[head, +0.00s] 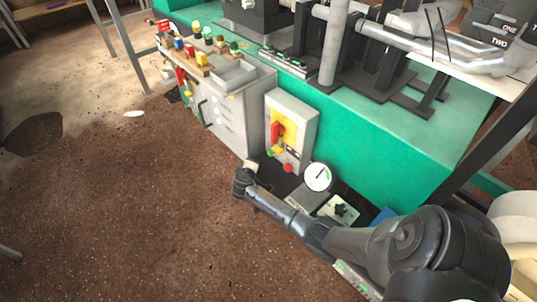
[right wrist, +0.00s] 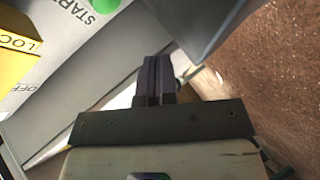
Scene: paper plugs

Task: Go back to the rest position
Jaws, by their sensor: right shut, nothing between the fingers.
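My right gripper (right wrist: 152,78) is shut and empty in the right wrist view, its two dark fingers together. In the head view my right arm reaches in from the lower right, and the pale body of the right gripper (head: 251,166) shows at its far end, low beside the grey drawer cabinet; its fingertips are not clear there. The right wrist view shows a control panel (right wrist: 55,50) close by, with START lettering, a green button and a yellow lock part. My left gripper is not in view.
A switch box (head: 292,128) with a red handle stands right of the drawer cabinet (head: 235,122). A round gauge (head: 318,177) and a knob box (head: 339,209) sit close behind my right forearm. A green bench (head: 390,165) carries pipes. The brown floor at left is mostly clear.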

